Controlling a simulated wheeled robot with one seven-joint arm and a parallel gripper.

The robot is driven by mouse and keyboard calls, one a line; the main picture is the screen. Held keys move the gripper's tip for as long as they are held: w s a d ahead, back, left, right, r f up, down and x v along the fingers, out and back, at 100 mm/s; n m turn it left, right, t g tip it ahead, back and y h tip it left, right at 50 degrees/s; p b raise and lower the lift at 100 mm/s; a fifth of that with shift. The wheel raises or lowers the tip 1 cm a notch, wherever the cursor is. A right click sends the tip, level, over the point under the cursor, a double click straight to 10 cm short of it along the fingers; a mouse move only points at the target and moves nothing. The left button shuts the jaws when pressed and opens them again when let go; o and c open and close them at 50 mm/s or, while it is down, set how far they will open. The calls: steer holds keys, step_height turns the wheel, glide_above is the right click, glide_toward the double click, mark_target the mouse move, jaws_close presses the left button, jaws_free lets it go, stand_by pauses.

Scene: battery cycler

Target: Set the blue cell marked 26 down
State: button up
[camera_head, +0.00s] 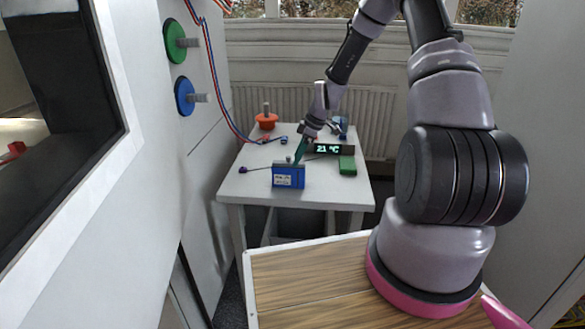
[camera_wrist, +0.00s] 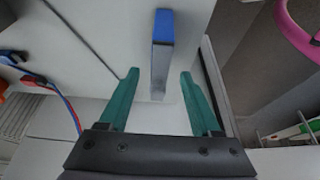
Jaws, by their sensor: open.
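A blue cell (camera_head: 289,177) with a white label stands upright on the white table near its front edge; the number on the label is too small to read. In the wrist view a blue and grey block (camera_wrist: 163,28), which looks like this cell, lies between the two green fingers. My gripper (camera_head: 299,153) is at the cell's top rear in the head view, and its fingers are apart in the wrist view (camera_wrist: 159,76). I cannot tell whether either finger touches the cell.
The white table (camera_head: 240,189) also holds a display reading 21 °C (camera_head: 328,149), a green block (camera_head: 347,165), an orange knob-like object (camera_head: 266,121) and red and blue leads (camera_head: 240,132). A blue object (camera_head: 343,124) stands at the back right. Green (camera_head: 174,41) and blue (camera_head: 185,96) discs are on the left wall.

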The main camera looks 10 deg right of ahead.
steer(key=v, duration=0.5)
steer(key=shift+r, duration=0.25)
steer(key=s+r+m+t+h, duration=0.1)
steer(key=s+r+m, duration=0.25)
steer(key=r, duration=0.45)
steer(key=s+d+r+m+t+h, duration=0.1)
steer(key=s+r+m, duration=0.1)
steer(key=s+r, duration=0.35)
steer(key=s+r+m+h, duration=0.1)
steer(key=s+r+m, duration=0.15)
steer(key=r, duration=0.75)
steer(key=s+r+m+t, duration=0.2)
steer(key=s+r+m, duration=0.3)
steer(key=s, duration=0.4)
steer(key=s+r+m+t, duration=0.1)
steer(key=s+r+m, duration=0.4)
steer(key=s, duration=0.4)
steer(key=shift+s+d+r+m+t+y, duration=0.2)
steer(key=shift+d+r+m+t+y, duration=0.15)
steer(key=shift+d+t, duration=0.1)
